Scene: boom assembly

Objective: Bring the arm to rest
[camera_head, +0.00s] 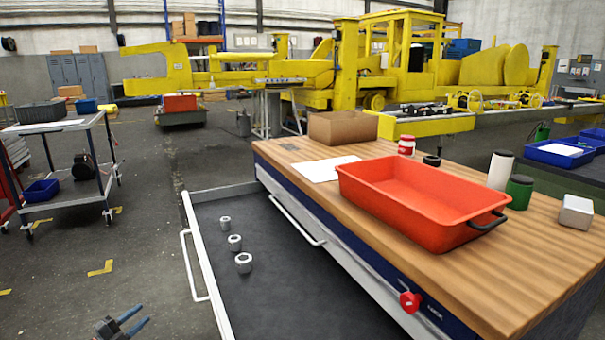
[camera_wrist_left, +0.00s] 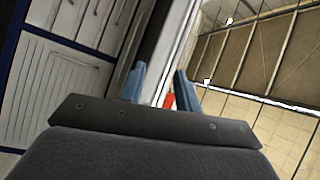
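My left gripper (camera_head: 122,326) shows at the bottom left of the head view, low over the floor and left of the open drawer. Its two blue-grey fingers are apart with nothing between them. In the left wrist view the fingers (camera_wrist_left: 160,85) also stand apart and empty, with cabinet drawer fronts at left and a ceiling or wall at right. My right gripper is in neither view.
The open drawer (camera_head: 200,263) holds three metal nuts (camera_head: 235,242) on its dark base. The wooden-topped bench (camera_head: 480,270) carries a red tray (camera_head: 420,200), a cardboard box (camera_head: 342,128) and several small containers. A cart (camera_head: 60,128) stands at left; floor between is clear.

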